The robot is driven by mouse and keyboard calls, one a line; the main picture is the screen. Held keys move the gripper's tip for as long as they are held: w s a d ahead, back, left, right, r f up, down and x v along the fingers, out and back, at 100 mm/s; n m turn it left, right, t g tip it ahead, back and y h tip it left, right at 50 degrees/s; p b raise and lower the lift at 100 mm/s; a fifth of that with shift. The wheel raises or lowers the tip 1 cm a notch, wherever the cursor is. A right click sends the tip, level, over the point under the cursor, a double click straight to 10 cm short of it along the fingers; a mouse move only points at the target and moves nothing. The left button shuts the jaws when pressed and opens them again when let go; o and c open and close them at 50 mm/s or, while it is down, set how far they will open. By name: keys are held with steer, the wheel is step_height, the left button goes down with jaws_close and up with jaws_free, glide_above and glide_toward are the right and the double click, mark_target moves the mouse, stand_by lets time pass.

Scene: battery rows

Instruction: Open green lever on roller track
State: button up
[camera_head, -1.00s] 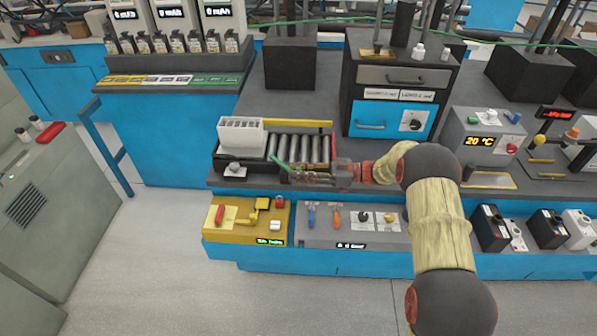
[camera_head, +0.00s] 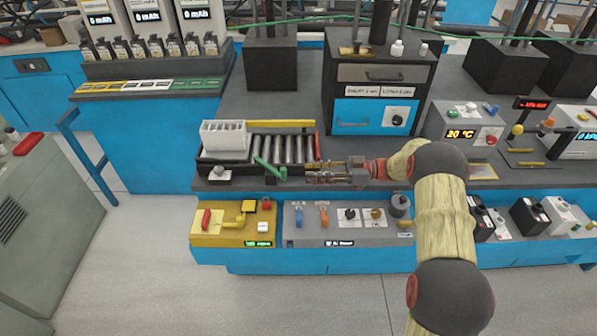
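The roller track (camera_head: 290,148) lies on the grey bench, with a row of metal rollers and a yellow bar along its back. The green lever (camera_head: 270,169) is at the track's front edge and lies at a slant, its handle end toward the lower right. A white slotted box (camera_head: 224,135) sits on the left end of the track. My gripper (camera_head: 308,174) is just right of the lever's handle end, pointing left, with a small gap visible between them. Its two fingers appear apart with nothing between them.
Below the track are a yellow control box (camera_head: 232,224) and a grey panel (camera_head: 345,226) with knobs. A black and blue cabinet (camera_head: 378,85) stands behind, to the right. A red piece (camera_head: 317,146) is at the track's right end.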

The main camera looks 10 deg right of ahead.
steer(key=shift+s+d, duration=0.1)
steer(key=shift+d, duration=0.95)
steer(key=shift+c, duration=0.2)
